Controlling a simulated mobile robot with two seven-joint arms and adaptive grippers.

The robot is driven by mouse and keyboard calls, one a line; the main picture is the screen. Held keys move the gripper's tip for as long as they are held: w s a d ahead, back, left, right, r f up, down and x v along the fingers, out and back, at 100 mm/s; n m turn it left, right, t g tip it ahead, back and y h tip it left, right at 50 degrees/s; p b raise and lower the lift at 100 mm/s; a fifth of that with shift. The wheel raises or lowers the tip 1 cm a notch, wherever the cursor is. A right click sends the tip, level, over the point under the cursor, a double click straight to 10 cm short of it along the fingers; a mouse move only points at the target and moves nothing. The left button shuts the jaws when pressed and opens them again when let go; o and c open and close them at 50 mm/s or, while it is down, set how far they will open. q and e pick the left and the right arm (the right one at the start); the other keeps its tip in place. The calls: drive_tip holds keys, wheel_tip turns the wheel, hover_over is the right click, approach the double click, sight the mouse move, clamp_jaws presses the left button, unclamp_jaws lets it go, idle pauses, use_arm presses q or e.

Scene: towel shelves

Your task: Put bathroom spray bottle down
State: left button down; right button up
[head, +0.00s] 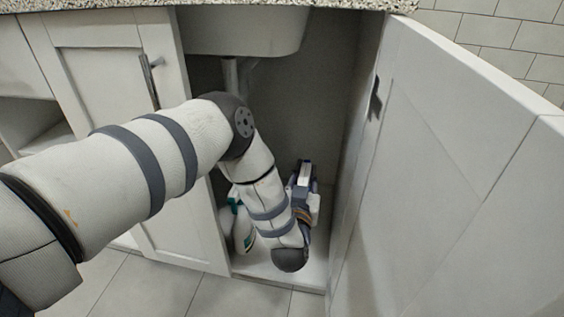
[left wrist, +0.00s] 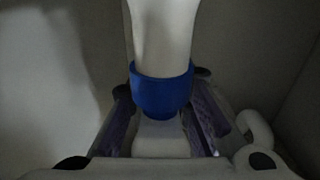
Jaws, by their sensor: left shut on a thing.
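My left gripper (head: 303,185) is inside the open cabinet under the sink, partly hidden behind my own forearm. In the left wrist view its two fingers (left wrist: 162,112) are shut on a white spray bottle (left wrist: 163,38) with a blue collar (left wrist: 162,92). The fingers sit on either side of the bottle near the collar. I cannot tell from the pictures whether the bottle touches the cabinet floor. My right gripper is not in view.
A white and teal bottle (head: 243,235) stands on the cabinet floor (head: 255,268), left of my forearm. The open door (head: 450,150) closes off the right side. The sink basin (head: 243,30) and its drain pipe (head: 230,75) hang above.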

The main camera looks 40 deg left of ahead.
use_arm(q)
wheel_tip(320, 180, down, 8)
drive_tip(key=b, duration=0.3)
drive_tip(key=shift+r, duration=0.45)
drive_tip(key=shift+f, duration=0.15)
drive_tip(key=c, duration=1.5)
unclamp_jaws()
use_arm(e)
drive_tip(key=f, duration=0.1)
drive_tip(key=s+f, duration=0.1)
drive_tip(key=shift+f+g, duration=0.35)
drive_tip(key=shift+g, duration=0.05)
use_arm(q)
drive_tip(key=shift+o, duration=0.2)
